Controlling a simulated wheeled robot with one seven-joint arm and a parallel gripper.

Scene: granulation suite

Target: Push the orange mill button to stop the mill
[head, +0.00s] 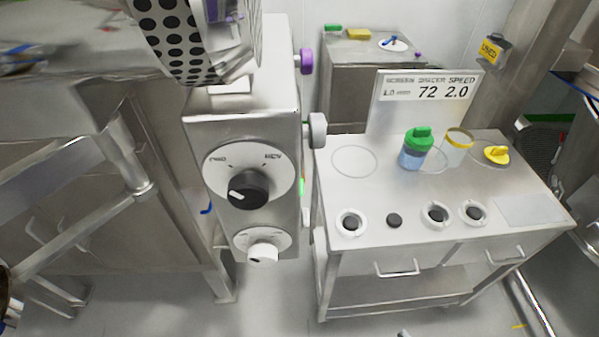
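No orange button shows in the head view. A steel machine housing (245,128) stands left of centre. Its front has a black dial (248,189) on a white round plate and a smaller white knob (262,254) below it. A purple knob (306,61) and a grey knob (317,130) stick out from its right side. A small green glow (301,187) shows at the housing's right edge, partly hidden. A perforated metal part (180,45) hangs at the top, cut by the frame.
A steel cart (350,200) on the right carries a green-lidded jar (412,153), a yellow-rimmed jar (457,148), a yellow lid (496,154), several round pieces and a settings sign (428,92). A steel cabinet (110,240) fills the left. Grey floor (275,300) shows between.

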